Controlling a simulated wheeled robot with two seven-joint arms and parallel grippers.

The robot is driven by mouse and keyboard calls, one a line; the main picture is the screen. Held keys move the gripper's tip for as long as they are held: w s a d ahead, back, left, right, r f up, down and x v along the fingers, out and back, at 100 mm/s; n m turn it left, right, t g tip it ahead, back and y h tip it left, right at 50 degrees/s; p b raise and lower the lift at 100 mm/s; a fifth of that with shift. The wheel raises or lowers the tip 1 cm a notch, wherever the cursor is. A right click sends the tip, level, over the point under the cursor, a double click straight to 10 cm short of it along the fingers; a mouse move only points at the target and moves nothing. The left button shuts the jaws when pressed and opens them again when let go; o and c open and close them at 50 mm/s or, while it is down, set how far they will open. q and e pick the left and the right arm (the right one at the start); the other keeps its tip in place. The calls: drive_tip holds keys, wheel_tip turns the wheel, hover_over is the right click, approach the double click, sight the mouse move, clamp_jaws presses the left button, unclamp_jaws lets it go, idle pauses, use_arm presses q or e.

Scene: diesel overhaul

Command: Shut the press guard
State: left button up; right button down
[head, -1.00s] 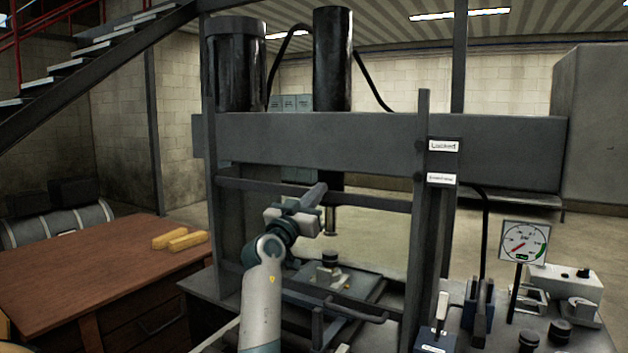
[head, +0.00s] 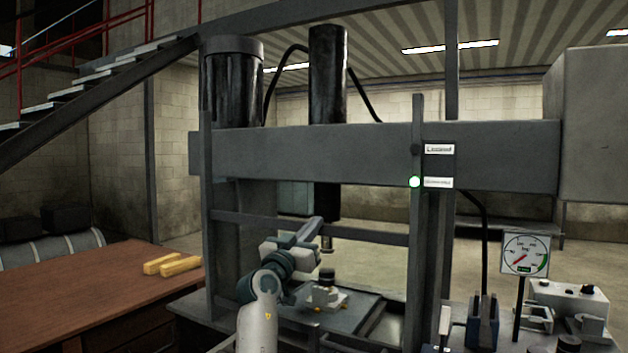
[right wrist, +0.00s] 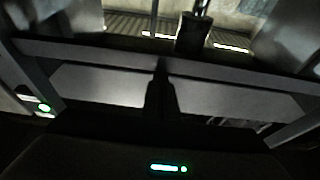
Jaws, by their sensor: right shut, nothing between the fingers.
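The press guard (head: 365,236) is a dark frame on the front of the press, with a horizontal rail below the large crossbeam. The rail now sits low, clearly below the crossbeam. My right gripper (head: 318,222) is shut and empty, at the middle of the rail; I cannot tell whether it touches it. In the right wrist view its closed fingers (right wrist: 160,75) point up at a horizontal bar. A lamp (head: 415,182) beside the lower white label on the right post glows green. My left gripper is out of view.
The press crossbeam (head: 300,150) spans above the guard. A block with a dark cap (head: 326,295) stands on the press bed under the ram. A gauge (head: 525,254) and a control box (head: 565,303) are at right. A wooden bench (head: 90,300) is at left.

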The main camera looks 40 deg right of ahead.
drive_tip(key=shift+d+f, duration=0.1)
drive_tip(key=shift+f, duration=0.2)
